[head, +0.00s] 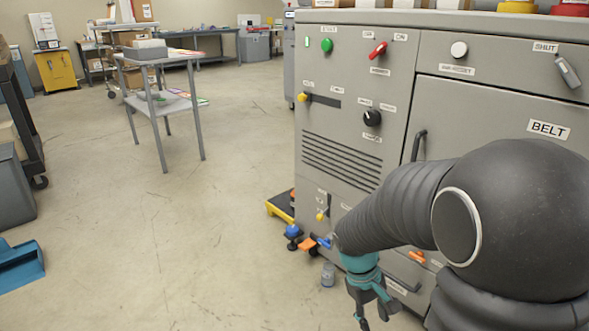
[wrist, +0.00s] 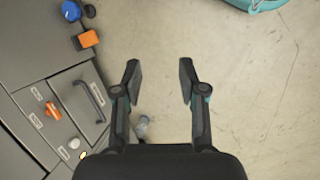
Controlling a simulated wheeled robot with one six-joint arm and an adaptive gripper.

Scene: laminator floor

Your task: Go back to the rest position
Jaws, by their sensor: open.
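My gripper (wrist: 160,82) is open and empty in the wrist view, with its two dark fingers apart over bare floor. In the head view my gripper (head: 374,312) hangs low in front of the grey machine (head: 345,120), pointing down near the picture's bottom edge. My arm reaches across the lower right of the head view and hides part of the machine's front. The machine's lower drawers and orange catch (wrist: 53,111) show at the left of the wrist view.
A small clear jar (head: 328,274) stands on the floor by the machine. A grey side table (head: 160,54) stands at the left rear. The middle floor is clear.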

